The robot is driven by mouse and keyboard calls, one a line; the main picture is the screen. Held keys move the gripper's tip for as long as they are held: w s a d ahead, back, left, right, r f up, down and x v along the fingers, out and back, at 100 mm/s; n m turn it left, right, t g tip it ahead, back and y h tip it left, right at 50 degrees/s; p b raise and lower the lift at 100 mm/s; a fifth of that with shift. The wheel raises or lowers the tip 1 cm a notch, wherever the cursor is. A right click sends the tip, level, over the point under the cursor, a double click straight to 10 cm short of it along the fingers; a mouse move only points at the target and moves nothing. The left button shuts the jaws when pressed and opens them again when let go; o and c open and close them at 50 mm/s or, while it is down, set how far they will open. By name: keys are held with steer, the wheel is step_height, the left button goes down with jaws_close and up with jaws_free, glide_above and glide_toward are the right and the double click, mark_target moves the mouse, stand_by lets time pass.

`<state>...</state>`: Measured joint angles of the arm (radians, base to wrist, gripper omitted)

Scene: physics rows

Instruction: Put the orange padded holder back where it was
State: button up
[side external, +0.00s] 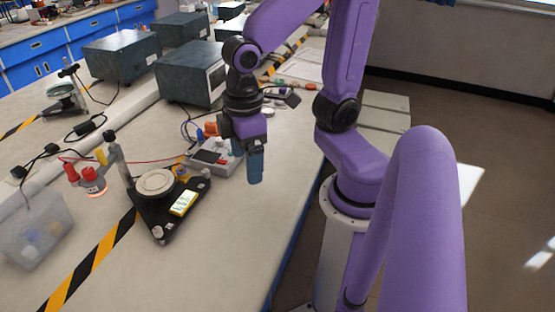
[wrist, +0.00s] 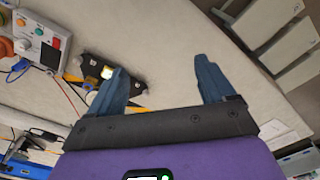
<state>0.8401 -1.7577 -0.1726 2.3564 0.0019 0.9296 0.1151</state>
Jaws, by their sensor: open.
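My gripper (side external: 255,178) hangs pointing down near the bench's right edge. In the wrist view its two blue fingers (wrist: 160,68) are wide apart with nothing between them. No orange holder shows between or beside the fingertips.
The grey control box (side external: 222,164) and the black triangular base with a round pale disc (side external: 155,182) stand left of my gripper. A clear bin (side external: 38,228) stands far left. Dark instrument boxes (side external: 190,74) stand behind. Bench space at the front is clear.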

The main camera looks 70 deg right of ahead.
steer(key=s+d+f+n, duration=0.1)
steer(key=s+d+n, duration=0.1)
steer(key=s, duration=0.3)
steer(key=shift+s+n, duration=0.4)
steer(key=shift+n, duration=0.3)
stand_by(0.6)
